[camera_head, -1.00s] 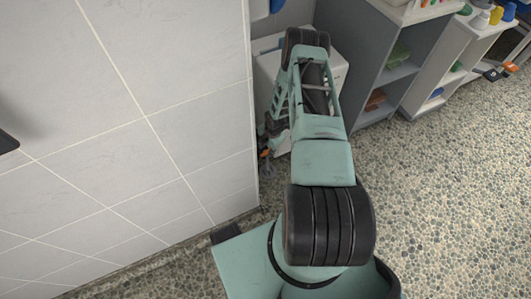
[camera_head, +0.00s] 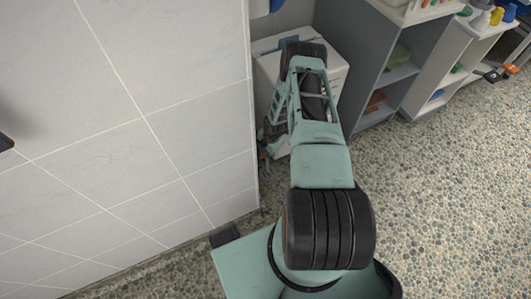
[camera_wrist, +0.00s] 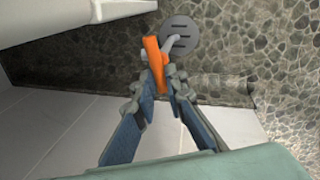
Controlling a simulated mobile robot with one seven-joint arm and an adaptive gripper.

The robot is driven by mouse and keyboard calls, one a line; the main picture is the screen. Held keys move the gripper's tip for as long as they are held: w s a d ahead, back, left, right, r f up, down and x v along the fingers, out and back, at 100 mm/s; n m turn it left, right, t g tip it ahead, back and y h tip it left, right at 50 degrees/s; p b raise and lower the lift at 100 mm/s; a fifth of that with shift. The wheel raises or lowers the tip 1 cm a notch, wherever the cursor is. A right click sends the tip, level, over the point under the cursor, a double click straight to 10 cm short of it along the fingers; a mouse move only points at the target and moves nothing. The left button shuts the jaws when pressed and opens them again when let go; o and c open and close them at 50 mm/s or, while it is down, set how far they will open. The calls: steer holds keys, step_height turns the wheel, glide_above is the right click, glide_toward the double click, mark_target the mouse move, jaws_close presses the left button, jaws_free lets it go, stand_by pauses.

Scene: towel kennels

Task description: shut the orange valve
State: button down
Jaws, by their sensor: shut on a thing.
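The orange valve (camera_wrist: 154,62) shows in the wrist view as a flat orange handle, tilted, its upper end sticking out beyond my fingertips and its lower end between them. Next to its upper end is a short pale pipe-like piece. My gripper (camera_wrist: 162,82) is shut on the orange handle, with a blue-grey finger on each side. The fingers cover part of the handle, and the valve body is mostly hidden. In the head view my arm and the wall corner hide most of the valve and gripper.
A round grey slotted disc (camera_wrist: 181,38) lies on the pebbled floor beside the valve. A white tiled wall (camera_head: 130,130) stands close on the left. A white cabinet (camera_head: 266,68) and grey shelves (camera_head: 352,45) stand behind my arm. The floor to the right is clear.

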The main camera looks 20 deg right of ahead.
steer(key=shift+w+a+m+b, duration=0.15)
steer(key=shift+m+b, duration=0.35)
steer(key=shift+m, duration=0.5)
steer(key=shift+m+h, duration=0.3)
steer(key=shift+m, duration=0.2)
steer(key=c, duration=2)
jaws_free()
steer(key=shift+o, duration=0.2)
